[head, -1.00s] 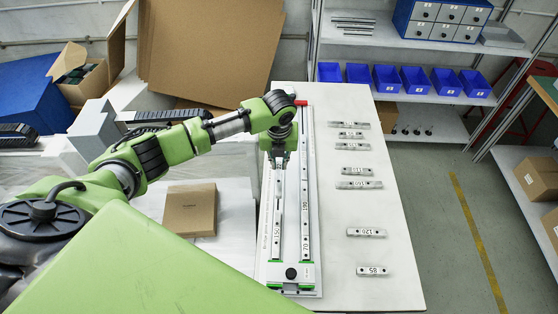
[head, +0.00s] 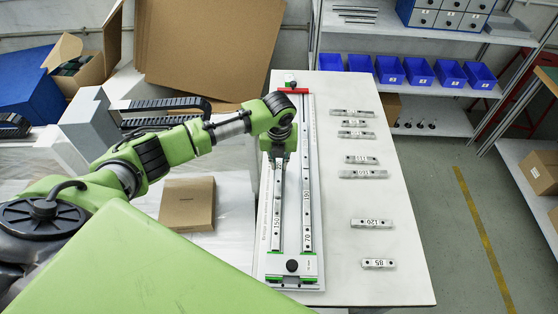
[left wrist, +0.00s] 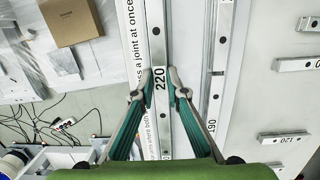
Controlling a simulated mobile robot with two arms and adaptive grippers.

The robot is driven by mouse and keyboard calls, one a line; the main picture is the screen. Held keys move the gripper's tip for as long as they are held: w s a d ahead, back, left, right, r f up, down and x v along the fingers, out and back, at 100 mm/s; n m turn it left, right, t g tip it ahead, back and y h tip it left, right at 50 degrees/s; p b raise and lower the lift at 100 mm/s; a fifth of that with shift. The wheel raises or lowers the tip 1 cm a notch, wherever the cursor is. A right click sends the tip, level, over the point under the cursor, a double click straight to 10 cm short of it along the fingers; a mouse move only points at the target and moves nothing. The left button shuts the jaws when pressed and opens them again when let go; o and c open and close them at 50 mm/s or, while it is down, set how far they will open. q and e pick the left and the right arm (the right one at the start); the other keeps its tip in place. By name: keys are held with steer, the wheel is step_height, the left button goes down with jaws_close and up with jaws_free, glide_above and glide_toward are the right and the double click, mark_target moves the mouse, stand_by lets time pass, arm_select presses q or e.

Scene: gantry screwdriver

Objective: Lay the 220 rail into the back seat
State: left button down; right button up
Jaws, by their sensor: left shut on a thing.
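The 220 rail (left wrist: 156,40) is a long pale metal bar with dark holes and a "220" label. It lies between the fingers of my left gripper (left wrist: 164,80), which is shut on it. In the head view my left gripper (head: 280,152) is over the left track of the long white fixture (head: 292,268), toward its far end. The rail is in line with that track, with the 150 rail (head: 276,222) on its near side. I cannot tell whether the 220 rail touches the seat; the arm hides its far part. My right gripper is not in view.
The fixture's right track holds the 190 rail (head: 306,190) and the 70 rail (head: 307,237). Several loose rails, including the 120 rail (head: 372,223) and the 85 rail (head: 378,263), lie on the table to the right. A cardboard box (head: 187,204) is at the left.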

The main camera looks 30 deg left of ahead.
mark_target(279, 170)
arm_select(q)
steer(key=shift+r+p, duration=0.15)
steer(key=shift+p, duration=0.2)
stand_by(0.3)
steer(key=shift+f, duration=0.6)
stand_by(0.3)
steer(key=c, duration=1.9)
jaws_free()
steer(key=r, duration=0.4)
steer(key=s+r, duration=0.1)
steer(key=r, duration=0.7)
steer(key=shift+s+d, duration=0.3)
steer(key=shift+d, duration=0.1)
